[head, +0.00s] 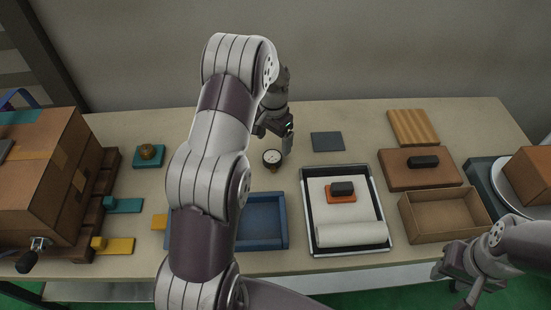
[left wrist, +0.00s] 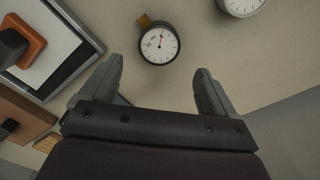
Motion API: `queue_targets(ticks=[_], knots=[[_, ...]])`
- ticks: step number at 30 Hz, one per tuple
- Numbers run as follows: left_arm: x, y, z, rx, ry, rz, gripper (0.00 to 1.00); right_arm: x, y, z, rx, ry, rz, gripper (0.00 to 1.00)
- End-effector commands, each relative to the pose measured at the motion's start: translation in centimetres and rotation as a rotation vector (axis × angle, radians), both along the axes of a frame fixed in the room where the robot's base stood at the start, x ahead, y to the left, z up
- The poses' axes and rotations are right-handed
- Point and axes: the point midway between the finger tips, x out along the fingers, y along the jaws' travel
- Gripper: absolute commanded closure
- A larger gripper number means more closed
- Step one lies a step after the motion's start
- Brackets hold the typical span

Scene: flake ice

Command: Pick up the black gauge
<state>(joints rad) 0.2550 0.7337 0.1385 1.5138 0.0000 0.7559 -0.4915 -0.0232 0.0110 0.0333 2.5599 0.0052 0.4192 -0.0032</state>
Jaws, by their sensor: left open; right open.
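The black gauge (head: 272,157) has a dark rim, a white dial and a brass fitting, and lies face up on the table. In the left wrist view the black gauge (left wrist: 159,44) is just beyond the fingertips, roughly centred between them. My left gripper (head: 275,138) is open and empty, pointing down close to the gauge; its two fingers (left wrist: 159,70) show apart in the left wrist view. A second, lighter-rimmed gauge (left wrist: 243,4) is cut off at the top edge there; my left arm probably hides it in the head view. My right gripper (head: 455,285) is open at the lower right.
A blue tray (head: 284,225) and a dark-rimmed tray (head: 383,228) stand in front. A dark flat pad (head: 327,141) lies right of the gauge. Cardboard boxes stand at both ends, with an open brown box (head: 445,232) at right. My left arm covers the table's middle-left.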

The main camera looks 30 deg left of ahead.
Motion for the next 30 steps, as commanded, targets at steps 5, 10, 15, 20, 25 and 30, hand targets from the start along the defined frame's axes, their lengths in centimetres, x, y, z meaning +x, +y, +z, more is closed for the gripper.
queue_targets(ticks=[5, 10, 15, 20, 25, 30], knots=[[-1.0, -0.1, -2.9, -0.001, 0.005, 0.001, 0.11, 0.0, 0.0, 0.7, 0.0, 0.0, 0.0, 0.57], [-1.0, -0.1, -5.2, 0.0, 0.001, 0.001, 0.11, 0.0, 0.0, 0.7, 0.0, 0.0, 0.0, 0.57], [-1.0, -0.1, -5.3, 0.001, -0.001, 0.001, 0.11, 0.0, 0.0, 0.7, 0.0, 0.0, 0.0, 0.57], [-1.0, -0.1, -5.3, 0.0, -0.001, 0.001, 0.5, 0.0, 0.0, 0.7, 0.0, 0.0, 0.0, 0.57], [-1.0, -0.1, -5.3, 0.001, -0.001, 0.001, 0.74, 0.0, 0.0, 0.7, 0.0, 0.0, 0.0, 0.57], [-1.0, -0.1, -5.2, 0.0, -0.001, 0.001, 0.74, 0.0, 0.0, 0.6, 0.0, 0.0, 0.0, 0.57]])
